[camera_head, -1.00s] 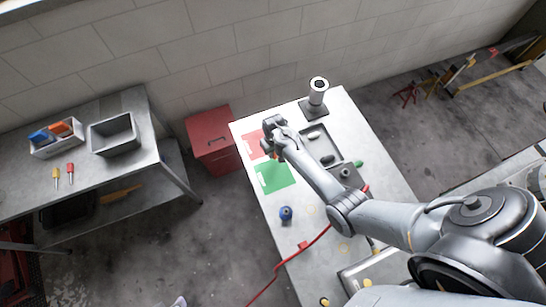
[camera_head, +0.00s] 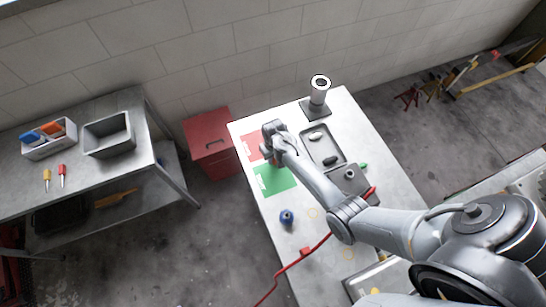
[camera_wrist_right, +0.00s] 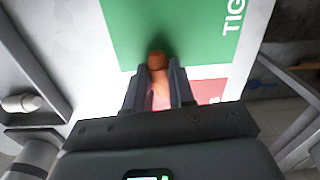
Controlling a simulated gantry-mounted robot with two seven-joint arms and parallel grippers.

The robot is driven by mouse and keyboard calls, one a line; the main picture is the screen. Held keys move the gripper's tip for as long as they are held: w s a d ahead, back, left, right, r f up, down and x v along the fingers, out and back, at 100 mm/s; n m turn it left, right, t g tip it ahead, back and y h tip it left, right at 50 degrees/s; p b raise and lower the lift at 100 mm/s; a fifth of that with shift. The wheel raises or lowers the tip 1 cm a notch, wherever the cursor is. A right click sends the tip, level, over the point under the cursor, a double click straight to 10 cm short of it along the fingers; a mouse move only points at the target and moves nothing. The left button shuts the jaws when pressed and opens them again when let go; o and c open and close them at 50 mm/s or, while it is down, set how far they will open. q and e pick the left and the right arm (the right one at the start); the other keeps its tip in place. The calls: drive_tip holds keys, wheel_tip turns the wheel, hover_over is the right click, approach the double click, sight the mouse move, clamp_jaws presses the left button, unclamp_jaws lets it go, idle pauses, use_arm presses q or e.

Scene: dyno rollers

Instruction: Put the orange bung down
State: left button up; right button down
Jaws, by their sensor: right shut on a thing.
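The orange bung (camera_wrist_right: 157,64) shows in the right wrist view between the two dark fingers. My right gripper (camera_wrist_right: 159,73) is shut on it, over the green mat (camera_wrist_right: 185,25) near its border with the red mat (camera_wrist_right: 205,90). I cannot tell whether the bung touches the mat. In the head view my right gripper (camera_head: 272,140) is over the far left of the table; the green mat (camera_head: 272,181) and red mat (camera_head: 250,146) show beside it. The bung is mostly hidden there. My left gripper is not in view.
A grey tray (camera_head: 312,157) with small parts lies right of the gripper. A cylinder on a stand (camera_head: 319,92) is at the table's back.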

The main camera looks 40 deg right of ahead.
drive_tip(key=shift+f, duration=0.15)
drive_tip(key=c, duration=1)
unclamp_jaws()
drive_tip(key=shift+o, duration=0.2)
wheel_tip(320, 180, up, 12)
drive_tip(key=s+a+r+n+t, duration=0.1)
drive_tip(key=s+a+r, duration=0.1)
drive_tip(key=s, duration=0.5)
drive_tip(key=s+a+r+n+t, duration=0.1)
drive_tip(key=s+a+r+n, duration=0.1)
drive_tip(key=s, duration=0.6)
drive_tip(key=s+a+r+n+t, duration=0.1)
drive_tip(key=s+a+r, duration=0.2)
drive_tip(key=s+a, duration=0.3)
drive_tip(key=shift+s+r+n+t+p, duration=0.3)
drive_tip(key=shift+s+r+n, duration=0.1)
drive_tip(key=shift+s, duration=0.5)
drive_tip(key=shift+r, duration=0.1)
